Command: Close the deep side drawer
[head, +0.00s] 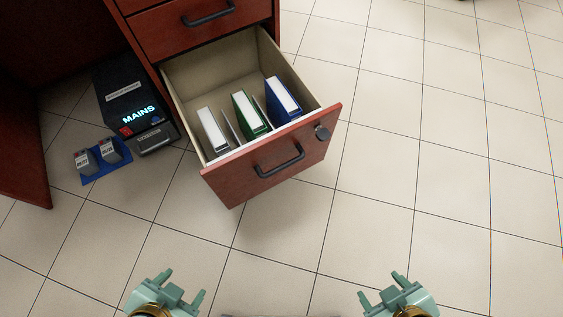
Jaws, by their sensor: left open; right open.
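The deep side drawer (226,189) is pulled out from the reddish-brown desk in the head view. Inside stand a grey binder (213,131), a green binder (249,114) and a blue binder (283,98). My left gripper (179,290) is at the bottom edge, left of centre, open and empty. My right gripper (385,286) is at the bottom edge, right of centre, open and empty. Both are apart from the drawer, on the near side of it.
A shut upper drawer (165,33) with a bar handle (208,15) sits above. A black box (128,92) lit "MAINS", a smaller dark unit (157,138) and a blue mat (92,179) with two grey items are on the floor at left. The tiled floor (430,150) at right is clear.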

